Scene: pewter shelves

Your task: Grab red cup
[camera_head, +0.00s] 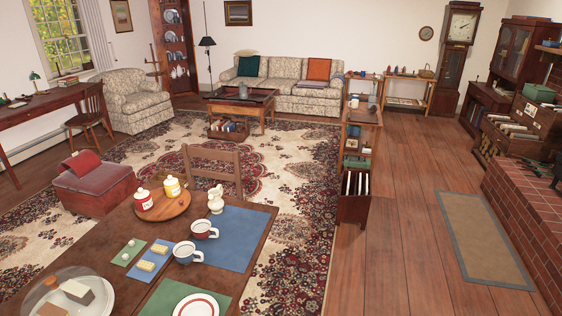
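Two white cups stand on the dining table (95,235). The farther cup (203,230) has a dark, reddish band and sits at the edge of the blue placemat (235,240). The nearer cup (186,253) has a dark bluish band and stands a little to the left and closer to me. The bands are small, so their exact colours are hard to tell. Neither of my grippers shows in the head view.
A round wooden tray (165,210) holds a red-and-white jar (143,199) and a yellow jar (172,187). A white pitcher (215,201), plate (196,305) and glass-covered dish (95,300) share the table. A chair (213,158) stands behind; wooden floor (395,250) at right is open.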

